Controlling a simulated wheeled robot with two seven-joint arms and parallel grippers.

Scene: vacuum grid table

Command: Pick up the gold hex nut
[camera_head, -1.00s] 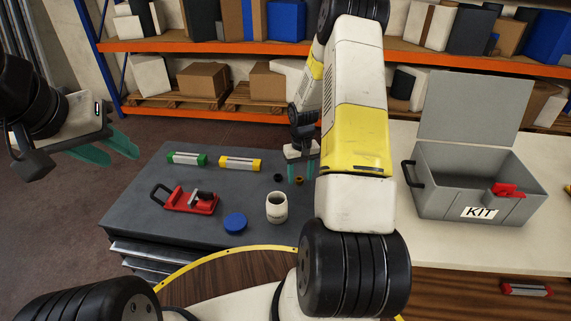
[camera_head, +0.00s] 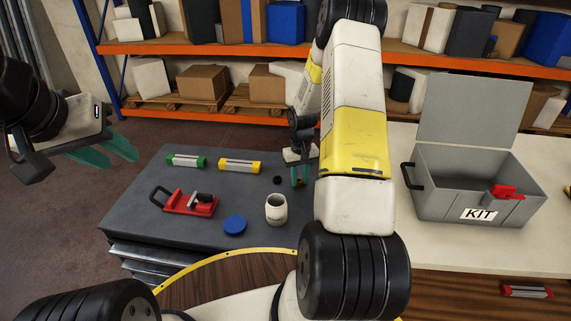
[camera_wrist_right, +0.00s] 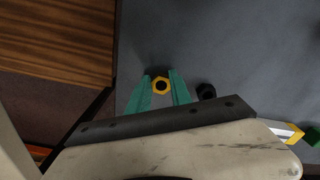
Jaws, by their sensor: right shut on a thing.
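The gold hex nut (camera_wrist_right: 161,86) lies between the two teal fingertips of my right gripper (camera_wrist_right: 161,78) in the right wrist view. The gripper is shut on the nut. In the head view my right gripper (camera_head: 299,178) is low over the right part of the dark grey table top (camera_head: 190,231), and the nut is mostly hidden by the fingers there. My left gripper (camera_head: 118,154) is off the table's left side, in the air, with its teal fingers apart and empty.
A black nut (camera_head: 277,180) lies just left of my right gripper. A white jar (camera_head: 276,209), blue lid (camera_head: 235,225), red clamp-like tool (camera_head: 190,203), green-ended bar (camera_head: 187,161) and yellow-ended bar (camera_head: 240,165) share the table. A grey KIT box (camera_head: 440,200) stands open at right.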

